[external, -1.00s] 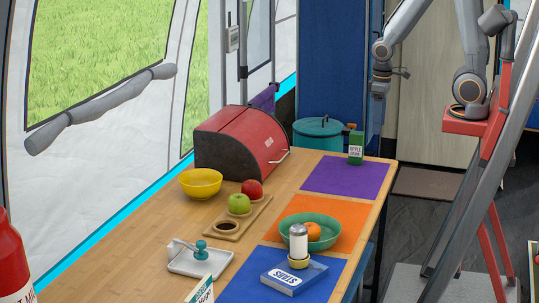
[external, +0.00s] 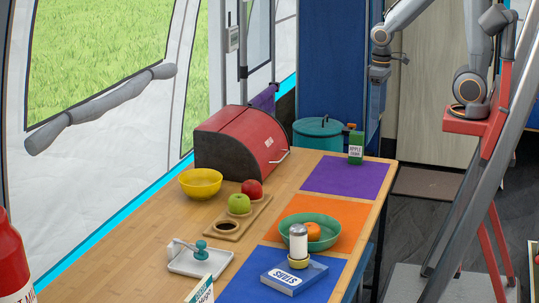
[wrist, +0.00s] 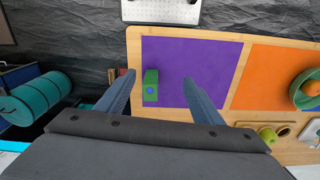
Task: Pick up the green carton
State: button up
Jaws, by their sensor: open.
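The green carton (external: 355,147) with a white label stands upright on the purple mat (external: 345,177), near the far end of the table. In the wrist view the green carton (wrist: 151,86) is seen from above, at the left edge of the purple mat (wrist: 195,62). My gripper (wrist: 158,79) is open and empty. Its two fingers appear on either side of the carton in that view, the carton nearer the left finger. In the external view my gripper is above the carton and to its right, its fingertips hard to make out against the blue cabinet.
The orange mat (external: 352,212) holds a green bowl (external: 328,236) with an orange. The purple mat is otherwise clear.

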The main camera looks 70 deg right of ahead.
jog(key=w+m+p, duration=0.1)
jog(key=w+m, duration=0.2)
jog(key=m, duration=0.3)
jog(key=m+p, duration=0.2)
jog(key=m, duration=0.8)
send_over(356, 146)
jog(key=d, duration=0.2)
jog(key=f, duration=0.8)
jog(key=shift+w+f, duration=0.25)
jog(key=shift+w, duration=0.05)
jog(key=shift+s+f+p, duration=0.15)
jog(key=shift+f+p, duration=0.15)
jog(key=shift+f, duration=3.75)
jog(key=c, duration=1.3)
jog(key=shift+r, duration=0.1)
